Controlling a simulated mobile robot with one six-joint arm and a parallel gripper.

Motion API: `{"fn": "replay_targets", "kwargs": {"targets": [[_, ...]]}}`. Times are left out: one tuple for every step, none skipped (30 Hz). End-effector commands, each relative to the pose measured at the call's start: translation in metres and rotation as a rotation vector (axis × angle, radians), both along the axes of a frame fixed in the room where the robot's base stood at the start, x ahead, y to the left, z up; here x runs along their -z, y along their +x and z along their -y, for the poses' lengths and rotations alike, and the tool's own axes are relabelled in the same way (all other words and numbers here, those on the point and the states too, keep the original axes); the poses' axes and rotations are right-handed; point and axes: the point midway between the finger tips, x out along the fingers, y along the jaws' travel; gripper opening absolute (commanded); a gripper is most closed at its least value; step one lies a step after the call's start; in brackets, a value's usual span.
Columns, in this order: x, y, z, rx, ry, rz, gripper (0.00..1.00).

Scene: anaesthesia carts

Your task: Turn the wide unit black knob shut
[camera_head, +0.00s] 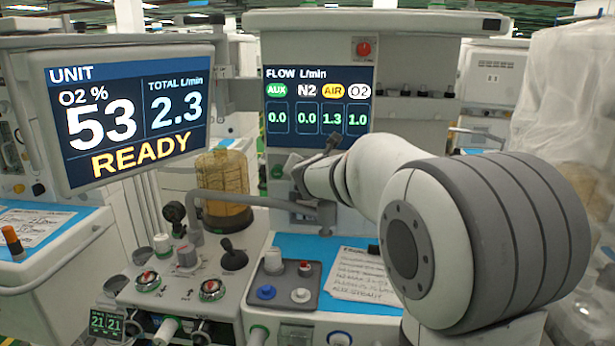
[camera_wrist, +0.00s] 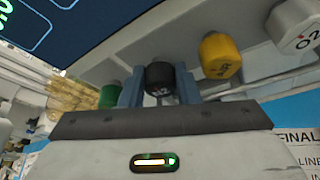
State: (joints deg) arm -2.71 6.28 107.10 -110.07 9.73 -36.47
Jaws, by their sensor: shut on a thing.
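The black knob (camera_wrist: 159,78) hangs under the front panel, between a green knob (camera_wrist: 109,96) and a yellow knob (camera_wrist: 220,57). My gripper (camera_wrist: 158,88) has a finger on each side of the black knob and is shut on it. In the head view my gripper (camera_head: 303,172) reaches the panel below the flow display (camera_head: 318,106), and it hides the black knob. The display reads N2 0.0, AIR 1.3, O2 1.0 and AUX 0.0.
A white O2 knob (camera_wrist: 296,25) is right of the yellow one. A screen (camera_head: 130,112) reading READY stands at left. A small tray (camera_head: 285,292) and a written sheet (camera_head: 358,275) lie on the blue worktop below my arm. An amber canister (camera_head: 223,185) stands left of my gripper.

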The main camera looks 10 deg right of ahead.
Motion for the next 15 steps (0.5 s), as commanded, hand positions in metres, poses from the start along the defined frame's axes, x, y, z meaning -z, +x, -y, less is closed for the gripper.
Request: {"fn": "replay_targets", "kwargs": {"targets": [[0.0005,-0.0001,0.0003,0.001,0.001,-0.001,0.06],[0.0005,-0.0001,0.0002,0.001,0.001,-0.001,0.06],[0.0005,-0.0001,0.0002,0.001,0.001,-0.001,0.3],[0.0005,-0.0001,0.0003,0.001,0.001,-0.001,0.32],[0.0005,-0.0001,0.0002,0.001,0.001,-0.001,0.34],[0.0005,-0.0001,0.0002,0.001,0.001,-0.001,0.38],[0.0004,-0.0001,0.0002,0.001,0.001,-0.001,0.38],[0.0003,0.0,0.0002,0.001,0.001,-0.001,0.38],[0.0003,0.0,0.0002,0.0,0.0,-0.001,0.38],[0.0003,0.0,0.0001,0.0,0.0,-0.001,0.38],[0.0003,0.0,0.0001,0.0,0.0,-0.001,0.38],[0.0001,-0.0001,0.0,0.001,0.0,-0.001,0.38],[-0.0002,-0.0005,-0.0001,0.0,0.0,0.0,0.38],[-0.0008,-0.0014,-0.0002,0.0,0.0,0.0,0.38],[-0.0019,-0.0035,-0.0004,0.0,0.0,0.0,0.38]]}}
